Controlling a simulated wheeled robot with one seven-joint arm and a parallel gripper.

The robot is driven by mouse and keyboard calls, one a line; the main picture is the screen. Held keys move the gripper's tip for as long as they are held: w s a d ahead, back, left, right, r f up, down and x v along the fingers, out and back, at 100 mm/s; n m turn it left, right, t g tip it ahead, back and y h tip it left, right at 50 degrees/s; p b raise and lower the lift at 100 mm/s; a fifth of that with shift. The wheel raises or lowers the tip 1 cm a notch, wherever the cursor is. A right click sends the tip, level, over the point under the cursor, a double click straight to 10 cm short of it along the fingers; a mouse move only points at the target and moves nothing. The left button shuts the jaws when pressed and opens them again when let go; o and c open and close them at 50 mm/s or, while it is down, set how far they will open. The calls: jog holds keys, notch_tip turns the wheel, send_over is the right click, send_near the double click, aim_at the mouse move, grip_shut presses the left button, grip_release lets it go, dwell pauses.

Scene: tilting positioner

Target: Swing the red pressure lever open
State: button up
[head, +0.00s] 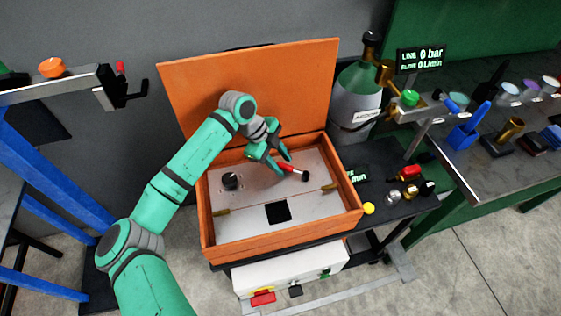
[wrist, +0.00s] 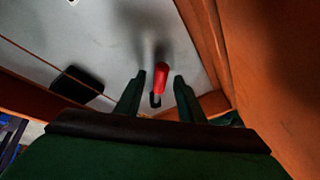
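The red pressure lever (head: 292,169) is a short red handle with a dark end, on the pale panel inside the open orange box (head: 290,235). In the wrist view the red lever (wrist: 160,78) lies between the two fingers in the picture. My gripper (head: 279,164) is inside the box at the lever's left end. In the wrist view my gripper (wrist: 160,75) is open, with a gap on both sides of the lever. I cannot tell whether the fingertips are level with it or short of it.
The box's raised lid (head: 250,85) stands behind my arm. A black knob (head: 230,181) and a dark square opening (head: 277,211) are on the panel. The box walls close in around my gripper.

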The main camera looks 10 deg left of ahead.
jog(key=v, duration=1)
jog(key=shift+a+r, duration=0.2)
jog(key=shift+r, duration=0.15)
jog(key=shift+s, duration=0.1)
